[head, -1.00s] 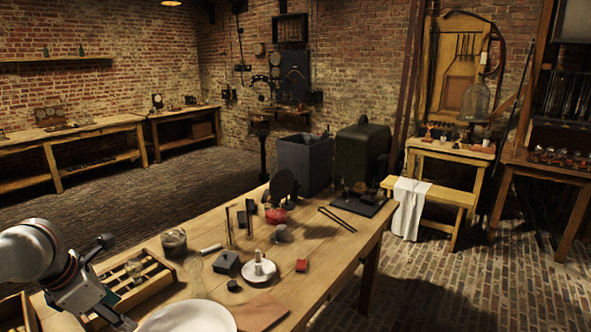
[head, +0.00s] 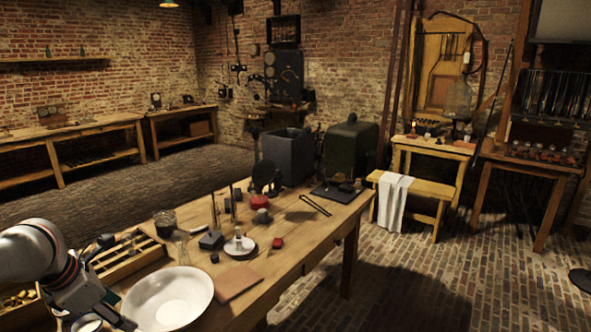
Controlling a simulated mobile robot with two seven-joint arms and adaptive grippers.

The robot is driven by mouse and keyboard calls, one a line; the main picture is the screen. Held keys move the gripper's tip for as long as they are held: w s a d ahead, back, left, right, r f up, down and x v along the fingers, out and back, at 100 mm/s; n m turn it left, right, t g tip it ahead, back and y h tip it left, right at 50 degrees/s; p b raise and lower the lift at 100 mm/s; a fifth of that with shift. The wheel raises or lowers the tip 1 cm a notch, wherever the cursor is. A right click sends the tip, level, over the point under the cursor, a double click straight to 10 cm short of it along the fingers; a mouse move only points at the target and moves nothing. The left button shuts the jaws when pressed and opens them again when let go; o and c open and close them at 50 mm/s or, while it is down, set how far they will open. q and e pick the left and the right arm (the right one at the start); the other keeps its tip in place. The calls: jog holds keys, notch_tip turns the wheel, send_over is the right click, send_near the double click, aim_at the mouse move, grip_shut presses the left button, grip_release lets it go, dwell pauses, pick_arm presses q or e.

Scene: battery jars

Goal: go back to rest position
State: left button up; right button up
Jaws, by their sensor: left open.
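My left gripper (head: 113,284) is at the lower left of the head view, open, with nothing visible between its fingers. It is over the near left end of the wooden workbench (head: 300,262), in front of a wooden compartment tray (head: 130,262) and left of a large white bowl (head: 168,299). Whether it touches the tray cannot be told. My right gripper is not in view.
On the bench are a glass jar (head: 165,223), a white dish (head: 240,247), a brown sheet (head: 237,283), a red block (head: 277,243) and a grey box (head: 287,157).

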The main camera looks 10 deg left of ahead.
pick_arm(q)
jog(key=w+d+f+n+t+h, duration=0.2)
jog(key=d+f+n+t+h, duration=0.15)
jog(key=d+f+n, duration=1.5)
jog(key=s+d+f+n+t+y, duration=0.1)
jog(key=s+d+f+n, duration=0.1)
jog(key=s+f+n, duration=0.5)
jog(key=s+d+f+n+t+y, duration=0.1)
jog(key=s+d+f+n, duration=0.2)
jog(key=n, duration=1)
jog(key=s+f, duration=0.3)
jog(key=s, duration=0.2)
jog(key=shift+s+f, duration=0.3)
jog(key=shift+f, duration=0.1)
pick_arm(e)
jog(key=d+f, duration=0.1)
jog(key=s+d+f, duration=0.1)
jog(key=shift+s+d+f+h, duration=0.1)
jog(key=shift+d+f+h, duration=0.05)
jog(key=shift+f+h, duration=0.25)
pick_arm(q)
jog(key=shift+d, duration=0.1)
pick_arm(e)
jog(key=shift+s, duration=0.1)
